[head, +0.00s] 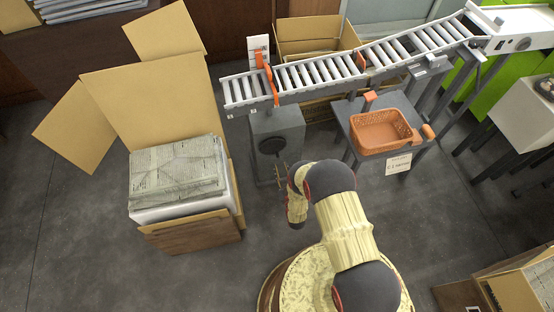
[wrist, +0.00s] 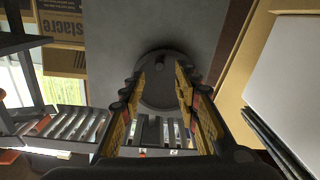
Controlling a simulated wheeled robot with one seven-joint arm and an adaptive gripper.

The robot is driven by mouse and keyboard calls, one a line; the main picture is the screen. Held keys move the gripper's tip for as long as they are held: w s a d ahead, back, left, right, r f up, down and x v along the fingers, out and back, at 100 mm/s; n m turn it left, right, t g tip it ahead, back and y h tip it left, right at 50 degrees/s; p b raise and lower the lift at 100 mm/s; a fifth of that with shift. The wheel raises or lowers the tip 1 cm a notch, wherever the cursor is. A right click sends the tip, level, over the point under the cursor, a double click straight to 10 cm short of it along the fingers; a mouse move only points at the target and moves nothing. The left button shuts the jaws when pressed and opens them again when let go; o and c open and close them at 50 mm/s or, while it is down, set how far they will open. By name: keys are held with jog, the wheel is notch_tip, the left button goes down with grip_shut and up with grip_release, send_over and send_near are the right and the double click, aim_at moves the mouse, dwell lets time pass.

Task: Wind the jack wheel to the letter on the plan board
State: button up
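The jack wheel is a dark round disc (head: 272,145) on the front of a grey box (head: 290,125) under the conveyor's left end. In the wrist view the wheel (wrist: 160,92) with a small knob lies ahead, between my fingers as seen. My gripper (wrist: 160,82) is open, its two fingers spread left and right of the wheel; whether they touch it I cannot tell. In the head view my gripper (head: 280,170) is small, just in front of the wheel. A white card with print (head: 398,163), perhaps the plan board, hangs on the small table's front; its letters are too small to read.
A roller conveyor (head: 320,75) runs above the wheel. An orange basket (head: 380,131) stands on a small table to the right. An open carton (head: 190,235) with a wrapped stack stands at left. Another white card (head: 258,47) stands by the conveyor. Floor between is clear.

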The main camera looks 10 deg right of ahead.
aim_at(274, 149)
jog(key=w+b, duration=0.2)
jog(key=w, duration=0.4)
jog(key=shift+w, duration=0.25)
jog(key=shift+c, duration=1)
grip_shut()
